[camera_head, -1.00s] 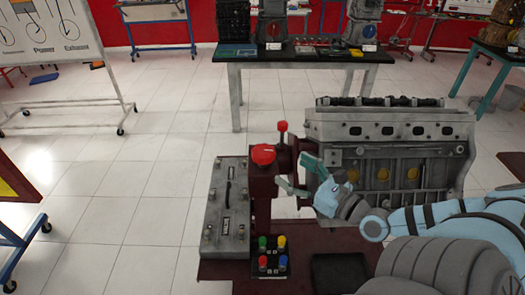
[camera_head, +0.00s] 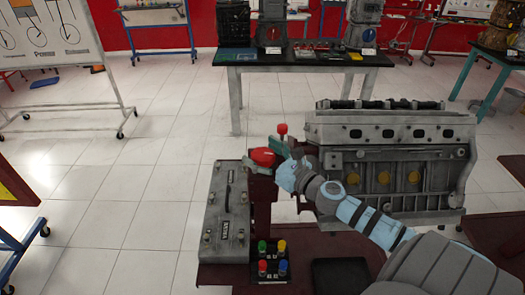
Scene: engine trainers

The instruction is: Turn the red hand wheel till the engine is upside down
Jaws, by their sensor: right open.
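The red hand wheel (camera_head: 262,157) shows as a red disc on top of the dark red stand, left of the engine. A red-tipped knob (camera_head: 282,129) stands up just behind it. The grey engine block (camera_head: 390,160) is held at the right of the stand, with its row of dark parts along the top. My right gripper (camera_head: 270,158) is open, with its teal fingers on either side of the red disc. I cannot tell whether they touch it. My left gripper is out of view.
A grey control box (camera_head: 226,213) stands left of the stand. Several coloured buttons (camera_head: 272,258) and a black tray (camera_head: 341,272) are in front. A black-topped table (camera_head: 300,57) is behind.

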